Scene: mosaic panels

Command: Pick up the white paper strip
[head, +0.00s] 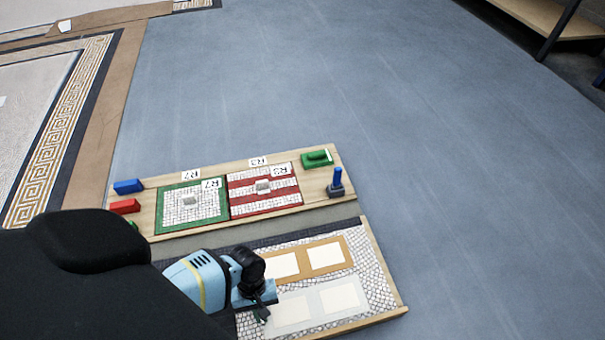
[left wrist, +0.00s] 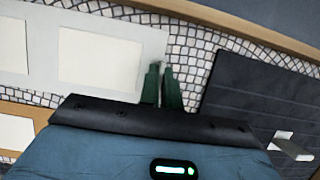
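In the left wrist view a small white strip (left wrist: 292,147) lies on a dark lined panel (left wrist: 243,95) at the lower right; I cannot tell whether it is paper. My left gripper (head: 262,314) is over the near tray. Its dark green fingers (left wrist: 161,70) are close together, with a narrow gap, over pale mosaic. A small pale spot shows at the tips; what it is cannot be told. My right gripper is not in view.
The near tray (head: 386,265) holds pale blank rectangles in tan (head: 309,258) and grey frames. The board behind (head: 314,186) carries green and red-striped mosaic panels, coloured blocks and a blue-handled tool (head: 337,181). Blue-grey floor (head: 440,130) is clear to the right.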

